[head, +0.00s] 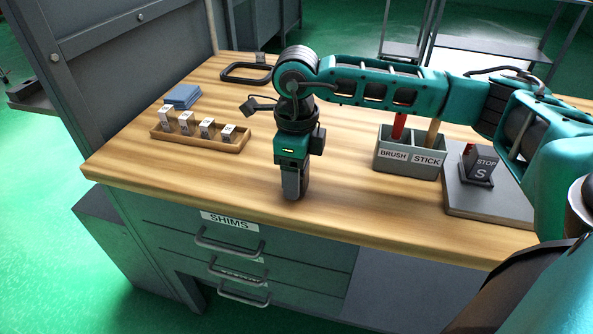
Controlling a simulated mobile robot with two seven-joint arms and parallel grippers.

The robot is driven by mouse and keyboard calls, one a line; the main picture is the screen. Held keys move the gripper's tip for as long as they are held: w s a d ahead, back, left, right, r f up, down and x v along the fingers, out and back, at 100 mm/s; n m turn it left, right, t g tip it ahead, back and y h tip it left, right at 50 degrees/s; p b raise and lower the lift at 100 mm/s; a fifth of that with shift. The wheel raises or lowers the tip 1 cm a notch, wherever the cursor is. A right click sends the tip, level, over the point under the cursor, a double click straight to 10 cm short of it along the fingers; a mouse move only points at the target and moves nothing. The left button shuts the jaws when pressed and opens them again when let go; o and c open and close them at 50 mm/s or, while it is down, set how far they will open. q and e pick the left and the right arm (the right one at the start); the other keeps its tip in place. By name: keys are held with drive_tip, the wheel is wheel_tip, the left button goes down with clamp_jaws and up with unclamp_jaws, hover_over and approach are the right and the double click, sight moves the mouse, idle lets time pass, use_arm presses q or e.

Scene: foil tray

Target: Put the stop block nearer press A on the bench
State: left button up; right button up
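A dark stop block (480,165), marked STOP and S, sits on a flat grey plate (500,203) at the right end of the wooden bench (345,205). My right gripper (294,192) points down over the bench's front middle, well left of the block. It shows side-on, so I cannot tell whether its fingers are open or shut. My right arm passes above and behind the block, close to it in the picture. I see no label for press A. My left gripper is out of view.
The bench front between tray and holder is clear around my gripper.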

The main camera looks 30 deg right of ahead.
drive_tip(key=shift+o, duration=0.9)
drive_tip(key=shift+r, duration=0.3)
use_arm(q)
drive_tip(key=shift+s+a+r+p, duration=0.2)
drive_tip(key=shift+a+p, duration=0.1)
drive_tip(key=shift+p, duration=0.35)
use_arm(e)
wheel_tip(320, 180, up, 12)
drive_tip(key=shift+f, duration=0.15)
